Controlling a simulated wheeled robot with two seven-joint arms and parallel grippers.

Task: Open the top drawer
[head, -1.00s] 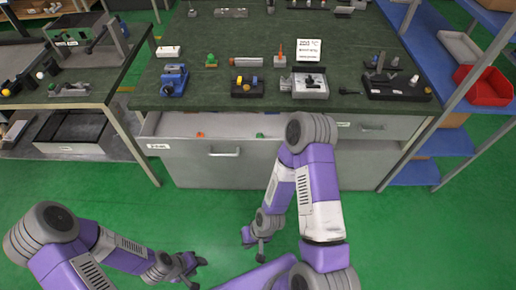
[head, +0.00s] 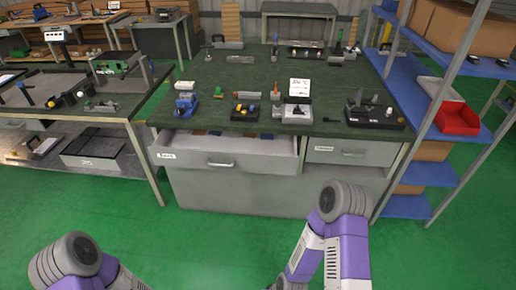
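The workbench (head: 262,100) with a green top stands ahead. Under its top at the left, a wide grey drawer (head: 265,166) is pulled out, with a bar handle (head: 220,164) and a white label (head: 165,155). Its inside shows as a strip with small brown and blue patches; most of it is hidden under the top. A narrower drawer (head: 335,157) to its right looks shut. My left arm (head: 75,262) and my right arm (head: 343,222) show at the bottom edge, in front of the bench. Both grippers are outside the picture.
A blue vise (head: 186,105), a white sign (head: 300,87) and several small devices stand on the bench. A blue shelf (head: 418,122) with a red bin (head: 457,118) is at the right. Another table (head: 85,110) is at the left. Green floor (head: 240,235) before the bench is clear.

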